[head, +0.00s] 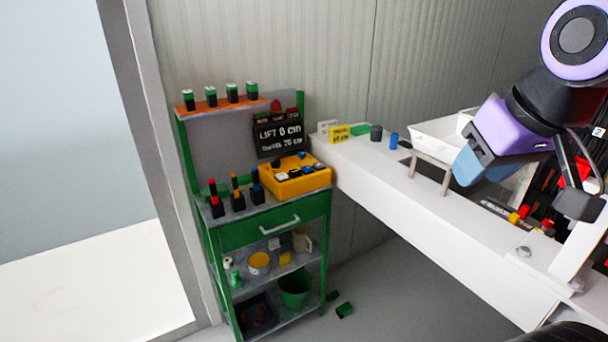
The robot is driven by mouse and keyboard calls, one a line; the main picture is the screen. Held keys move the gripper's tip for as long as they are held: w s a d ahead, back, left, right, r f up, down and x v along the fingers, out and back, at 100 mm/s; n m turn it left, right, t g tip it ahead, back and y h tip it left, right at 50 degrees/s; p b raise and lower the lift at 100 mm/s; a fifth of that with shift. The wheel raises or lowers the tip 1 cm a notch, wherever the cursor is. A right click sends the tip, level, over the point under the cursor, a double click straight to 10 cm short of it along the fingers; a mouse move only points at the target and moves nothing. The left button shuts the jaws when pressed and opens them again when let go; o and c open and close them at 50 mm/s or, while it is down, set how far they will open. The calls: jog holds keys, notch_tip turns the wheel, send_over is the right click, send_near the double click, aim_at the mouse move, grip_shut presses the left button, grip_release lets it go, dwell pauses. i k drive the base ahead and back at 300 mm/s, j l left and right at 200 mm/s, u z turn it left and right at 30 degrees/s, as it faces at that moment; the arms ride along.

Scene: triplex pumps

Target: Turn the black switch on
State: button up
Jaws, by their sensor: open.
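A yellow control box (297,185) sits at the right of the green cart's top shelf. It carries several small controls: a black one (276,164) near its back left, and blue, white and dark ones. They are too small to tell which is the black switch or how it is set. My gripper (525,184), at the upper right on my purple and black arm, appears open with nothing visible between its fingers; its edges are hard to make out. It is well to the right of the box and does not touch it.
The green cart (262,236) has a handled drawer and lower shelves holding a green bucket (295,288). Several coloured switch-like posts (237,198) stand left of the box. A dark sign (278,134) is behind it. A white bench (420,205) extends right, bearing a white tray (434,136).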

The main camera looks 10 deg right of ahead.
aim_at(276, 163)
jog(key=i+j, duration=0.25)
jog(key=i, duration=0.15)
jog(key=i+j, duration=0.25)
jog(key=i, duration=0.15)
